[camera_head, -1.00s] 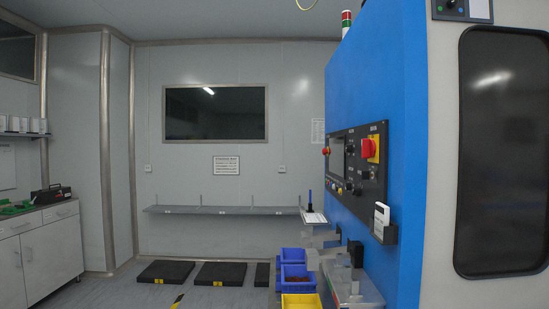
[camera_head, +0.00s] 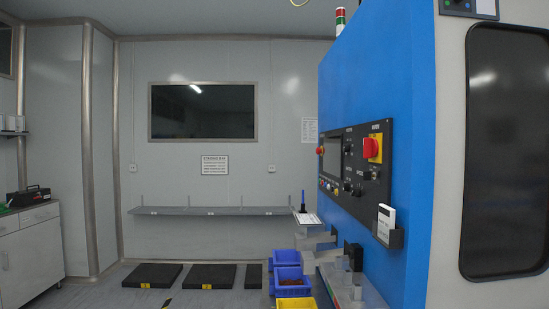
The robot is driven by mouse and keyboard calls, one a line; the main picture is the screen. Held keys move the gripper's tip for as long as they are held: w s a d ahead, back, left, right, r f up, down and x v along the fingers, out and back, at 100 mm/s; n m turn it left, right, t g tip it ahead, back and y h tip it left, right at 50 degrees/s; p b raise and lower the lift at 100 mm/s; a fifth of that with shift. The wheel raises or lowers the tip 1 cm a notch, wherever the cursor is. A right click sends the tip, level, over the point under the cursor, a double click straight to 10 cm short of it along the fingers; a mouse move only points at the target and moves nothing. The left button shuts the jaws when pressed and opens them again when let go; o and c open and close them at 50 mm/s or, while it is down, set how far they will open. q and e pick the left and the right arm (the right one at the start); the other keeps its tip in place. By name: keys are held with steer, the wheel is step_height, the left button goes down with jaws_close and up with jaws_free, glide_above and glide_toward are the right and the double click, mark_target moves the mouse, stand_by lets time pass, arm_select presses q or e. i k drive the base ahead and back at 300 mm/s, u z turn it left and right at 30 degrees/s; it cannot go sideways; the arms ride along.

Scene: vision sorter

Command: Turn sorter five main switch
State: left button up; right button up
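The sorter (camera_head: 375,75) is a tall blue machine right of the middle. Its black control panel (camera_head: 356,190) faces left and carries a screen (camera_head: 332,156), several small buttons and knobs. A red rotary switch on a yellow plate (camera_head: 373,149) sits at the panel's upper right and looks like the main switch. A red round button (camera_head: 320,150) is at the panel's far left edge. The switch's marking is too small to read. Neither of my grippers shows.
Blue bins (camera_head: 288,275) and a yellow bin (camera_head: 296,303) stand below the panel beside a grey fixture (camera_head: 335,262). A white device (camera_head: 386,222) sits in a holder on the sorter. Black mats (camera_head: 212,276) lie along the back wall. Floor at the left is open.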

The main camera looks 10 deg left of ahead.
mark_target(371, 148)
steer(key=u, duration=0.1)
steer(key=i, duration=1)
steer(key=z, duration=0.05)
